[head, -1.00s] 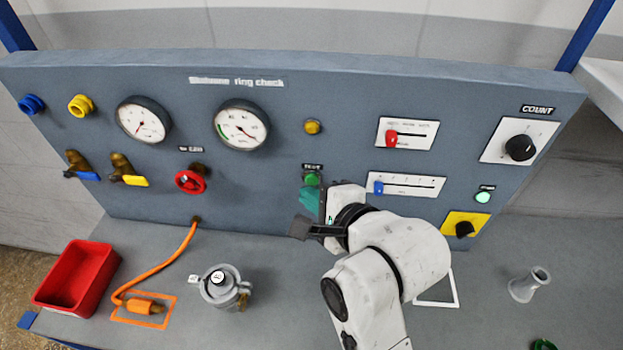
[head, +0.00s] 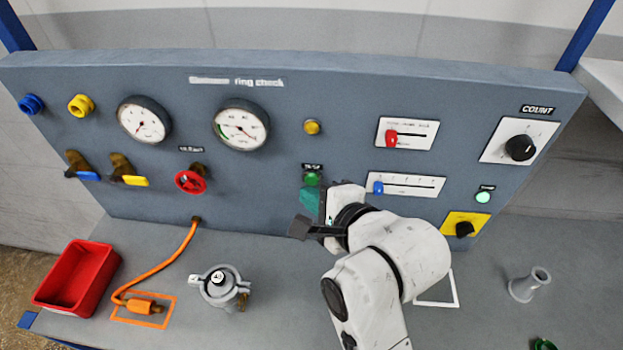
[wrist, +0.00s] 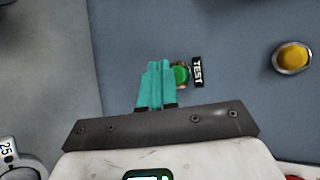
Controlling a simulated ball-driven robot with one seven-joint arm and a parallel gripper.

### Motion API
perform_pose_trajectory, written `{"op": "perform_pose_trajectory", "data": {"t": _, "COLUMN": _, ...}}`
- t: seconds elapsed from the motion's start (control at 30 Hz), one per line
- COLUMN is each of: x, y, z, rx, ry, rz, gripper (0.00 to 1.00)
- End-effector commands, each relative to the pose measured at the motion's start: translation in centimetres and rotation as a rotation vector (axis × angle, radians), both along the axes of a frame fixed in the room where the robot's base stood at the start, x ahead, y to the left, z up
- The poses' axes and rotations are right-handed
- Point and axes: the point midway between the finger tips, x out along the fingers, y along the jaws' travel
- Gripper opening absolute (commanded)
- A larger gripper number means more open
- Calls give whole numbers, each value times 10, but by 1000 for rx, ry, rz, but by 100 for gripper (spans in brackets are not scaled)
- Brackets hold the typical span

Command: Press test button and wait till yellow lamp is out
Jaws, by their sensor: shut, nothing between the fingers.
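The green test button (head: 312,178) sits on the grey panel under its label, and it also shows in the wrist view (wrist: 180,75) beside the TEST plate. The yellow lamp (head: 312,127) is above the button. It looks dull amber in the head view and brighter yellow in the wrist view (wrist: 293,57); I cannot tell for sure whether it is lit. My gripper (head: 311,192) has teal fingers, shut and empty, with their tips at the panel right by the button. In the wrist view the fingertips (wrist: 158,66) partly overlap the button's edge; contact cannot be told.
Two gauges (head: 241,125), a red valve knob (head: 190,181), sliders (head: 405,186) and a black COUNT knob (head: 519,147) are on the panel. A red bin (head: 76,277), an orange hose (head: 181,252) and a grey metal fitting (head: 221,287) are on the bench at left.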

Motion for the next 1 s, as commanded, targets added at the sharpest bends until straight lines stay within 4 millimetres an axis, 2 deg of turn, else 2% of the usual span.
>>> {"op": "perform_pose_trajectory", "data": {"t": 1.0, "x": 10, "y": 0, "z": 1, "rx": 0, "ry": 0, "rz": 0, "gripper": 0}}
